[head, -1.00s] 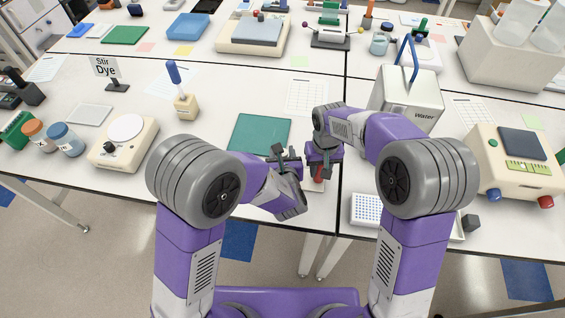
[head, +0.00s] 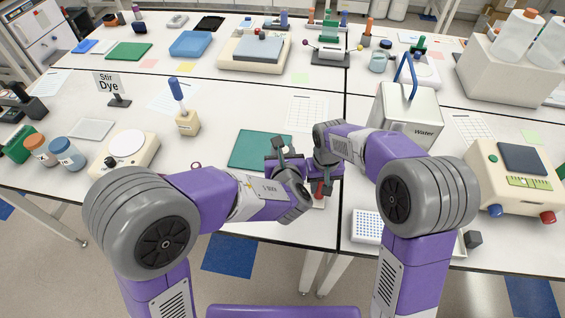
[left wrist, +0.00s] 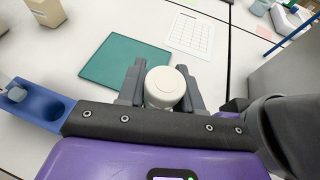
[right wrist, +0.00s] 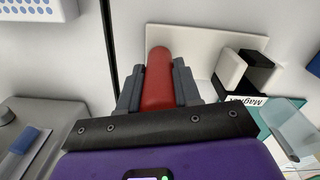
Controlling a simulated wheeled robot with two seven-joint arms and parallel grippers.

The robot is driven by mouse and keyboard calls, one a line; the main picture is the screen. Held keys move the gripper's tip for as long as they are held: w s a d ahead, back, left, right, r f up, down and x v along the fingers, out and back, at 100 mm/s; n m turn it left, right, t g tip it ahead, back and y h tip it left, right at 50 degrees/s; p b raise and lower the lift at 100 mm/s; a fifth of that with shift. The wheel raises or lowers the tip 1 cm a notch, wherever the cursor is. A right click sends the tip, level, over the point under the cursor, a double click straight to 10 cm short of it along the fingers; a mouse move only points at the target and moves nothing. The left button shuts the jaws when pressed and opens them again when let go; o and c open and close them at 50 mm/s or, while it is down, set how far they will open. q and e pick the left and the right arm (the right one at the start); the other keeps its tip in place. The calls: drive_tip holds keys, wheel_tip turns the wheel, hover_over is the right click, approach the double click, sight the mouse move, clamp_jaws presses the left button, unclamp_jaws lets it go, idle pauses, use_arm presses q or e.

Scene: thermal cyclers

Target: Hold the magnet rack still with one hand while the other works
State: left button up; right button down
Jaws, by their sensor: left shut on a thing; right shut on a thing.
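The magnet rack shows in the right wrist view as a white base (right wrist: 190,40) with a red upright grip (right wrist: 158,72), a dark block (right wrist: 262,72) and a "Magnet" label (right wrist: 243,100). My right gripper (right wrist: 158,88) is shut on the red grip; in the head view the red grip (head: 319,188) shows below my right gripper (head: 322,180). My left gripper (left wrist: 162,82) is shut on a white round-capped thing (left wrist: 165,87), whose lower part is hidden. In the head view my left gripper (head: 284,150) is just left of the right one.
A teal mat (head: 255,148) lies beyond the left gripper. The Water tank (head: 405,112) stands to the right, and a blue-dotted white box (head: 367,226) at the front right. A translucent piece (right wrist: 290,125) shows beside the rack. A stir plate (head: 125,153) is far left.

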use_arm(q)
drive_tip(key=shift+r, duration=0.95)
use_arm(e)
drive_tip(key=c, duration=0.7)
unclamp_jaws()
wheel_tip(320, 180, up, 12)
drive_tip(key=shift+f, duration=0.1)
use_arm(q)
drive_tip(key=shift+r, duration=0.1)
use_arm(e)
drive_tip(key=shift+r, duration=0.2)
